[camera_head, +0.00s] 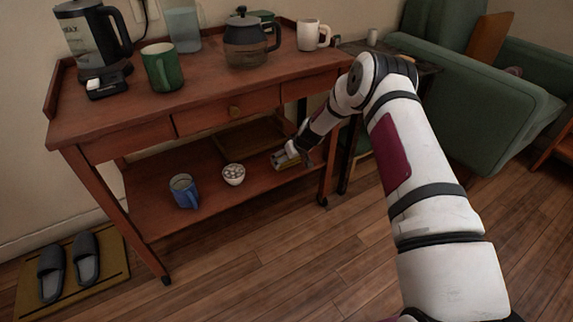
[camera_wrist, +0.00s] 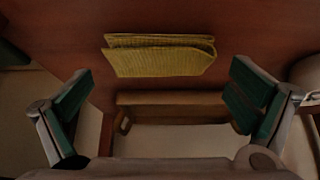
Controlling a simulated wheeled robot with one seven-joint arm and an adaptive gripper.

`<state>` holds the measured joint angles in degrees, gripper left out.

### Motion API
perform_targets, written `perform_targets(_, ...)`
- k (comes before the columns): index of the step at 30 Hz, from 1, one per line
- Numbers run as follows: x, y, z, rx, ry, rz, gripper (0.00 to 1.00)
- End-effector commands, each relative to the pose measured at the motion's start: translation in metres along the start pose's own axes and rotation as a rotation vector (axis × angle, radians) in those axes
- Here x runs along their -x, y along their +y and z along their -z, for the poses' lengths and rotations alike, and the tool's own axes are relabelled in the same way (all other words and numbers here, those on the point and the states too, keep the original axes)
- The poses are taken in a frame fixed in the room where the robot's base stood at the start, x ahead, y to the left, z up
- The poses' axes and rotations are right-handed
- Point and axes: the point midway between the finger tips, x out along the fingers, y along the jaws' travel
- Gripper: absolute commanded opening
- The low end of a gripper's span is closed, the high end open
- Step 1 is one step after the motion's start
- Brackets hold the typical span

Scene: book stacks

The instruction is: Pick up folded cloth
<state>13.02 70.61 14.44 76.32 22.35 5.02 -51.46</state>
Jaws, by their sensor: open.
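The folded cloth (camera_wrist: 160,60) is yellow-green with a ribbed weave. In the wrist view it lies flat on the reddish-brown lower shelf, its fold layers showing along the upper edge. My gripper (camera_wrist: 161,70) is open and empty, one dark green-padded finger to the left of the cloth and one to the right, neither touching it in the picture. In the head view my gripper (camera_head: 290,157) is over the right part of the cart's lower shelf and largely hides the cloth.
A wooden tray (camera_wrist: 170,98) lies close beside the cloth. A white bowl (camera_head: 233,175) and a blue mug (camera_head: 185,191) stand left of my gripper on the lower shelf. The cart's top (camera_head: 205,93) overhangs it, and a leg (camera_head: 326,172) stands to the right.

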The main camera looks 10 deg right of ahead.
Motion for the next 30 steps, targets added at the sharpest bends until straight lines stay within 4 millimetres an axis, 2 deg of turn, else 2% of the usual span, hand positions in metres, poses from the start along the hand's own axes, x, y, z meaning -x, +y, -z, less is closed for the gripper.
perform_targets(3,-0.018,0.0,-0.001,0.001,0.0,0.0,1.0)
perform_targets(7,-0.027,0.001,0.0,0.0,0.001,0.0,1.0)
perform_targets(14,-0.028,0.001,0.001,0.0,0.001,0.0,1.0)
perform_targets(15,-0.028,0.001,0.001,0.0,0.001,0.0,0.98)
perform_targets(18,-0.028,0.001,0.001,0.0,0.001,0.0,0.82)
perform_targets(30,-0.027,0.001,0.002,0.0,0.0,0.0,0.79)
